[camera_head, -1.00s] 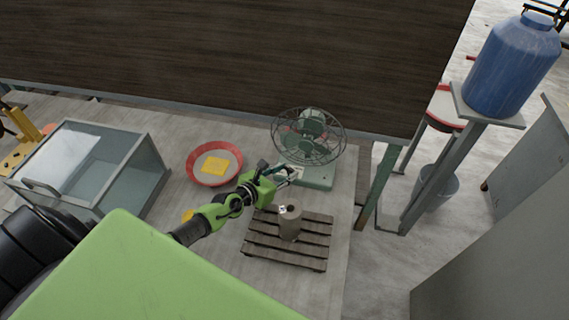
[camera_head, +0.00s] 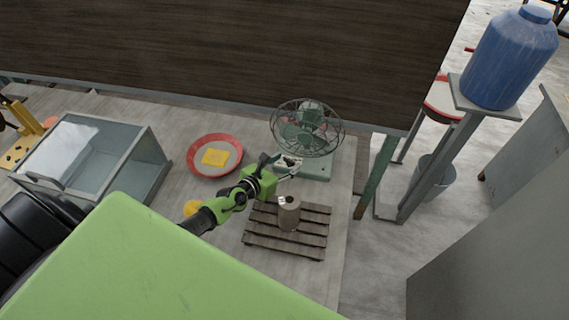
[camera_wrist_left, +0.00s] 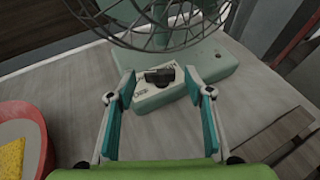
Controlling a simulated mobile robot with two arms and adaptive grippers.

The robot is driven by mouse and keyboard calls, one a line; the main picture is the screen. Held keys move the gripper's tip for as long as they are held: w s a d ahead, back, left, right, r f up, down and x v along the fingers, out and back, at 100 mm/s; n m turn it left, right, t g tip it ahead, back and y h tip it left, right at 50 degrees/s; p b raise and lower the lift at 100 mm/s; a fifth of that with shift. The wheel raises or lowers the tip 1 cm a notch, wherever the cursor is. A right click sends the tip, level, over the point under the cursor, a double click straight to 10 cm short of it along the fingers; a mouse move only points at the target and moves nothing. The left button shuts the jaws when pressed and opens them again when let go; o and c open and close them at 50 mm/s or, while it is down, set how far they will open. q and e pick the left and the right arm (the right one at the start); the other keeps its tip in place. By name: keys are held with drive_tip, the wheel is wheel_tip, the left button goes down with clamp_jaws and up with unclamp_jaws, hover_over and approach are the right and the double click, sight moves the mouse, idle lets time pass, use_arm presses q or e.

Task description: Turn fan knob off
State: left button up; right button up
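A green fan (camera_head: 308,130) with a round wire cage stands at the back right of the table. Its base (camera_wrist_left: 208,63) fills the upper middle of the left wrist view. A black knob (camera_wrist_left: 160,76) sits on a light panel (camera_wrist_left: 152,94) at the front of the base. My left gripper (camera_head: 288,168) is at the front of the fan base. In the left wrist view its two teal-padded fingers (camera_wrist_left: 160,87) are spread apart, one on each side of the knob, with nothing held between them. Whether they touch the panel cannot be told. My right gripper is not in view.
A slatted wooden pallet (camera_head: 262,240) with a grey cylinder (camera_head: 288,215) lies just in front of the fan. A red-rimmed bowl (camera_head: 193,158) with a yellow sponge-like block (camera_head: 215,157) is to the left. A glass-topped case (camera_head: 160,160) stands farther left.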

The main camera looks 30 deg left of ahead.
use_arm(q)
drive_tip(key=shift+s+r, duration=0.15)
drive_tip(key=shift+s, duration=0.4)
drive_tip(key=v, duration=1.1)
drive_tip(key=shift+w+r, duration=0.1)
drive_tip(key=shift+r, duration=0.05)
